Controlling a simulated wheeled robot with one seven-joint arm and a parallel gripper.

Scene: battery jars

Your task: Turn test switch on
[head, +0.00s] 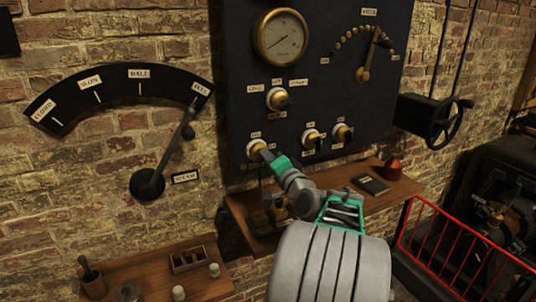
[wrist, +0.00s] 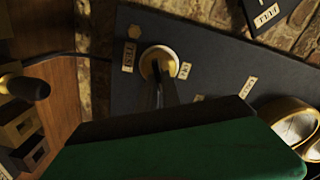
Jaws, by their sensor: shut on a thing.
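The test switch (head: 256,146) is a round white-and-brass knob at the lower left of the dark panel (head: 235,100). It also shows in the wrist view (wrist: 153,60), beside a label reading TEST (wrist: 128,56). A dark lever stands out from its middle towards my gripper. My gripper (head: 268,156) is at the switch, with its green-and-black fingers shut on the lever. Small labels sit around the knob; I cannot read which position the lever points to.
Two similar switches (head: 311,138) (head: 342,132) sit to the right, and another (head: 277,98) above. A gauge (head: 282,36) and a dial lever (head: 368,58) are higher up. Below is a wooden shelf (head: 405,189). A red railing (head: 455,262) stands at right.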

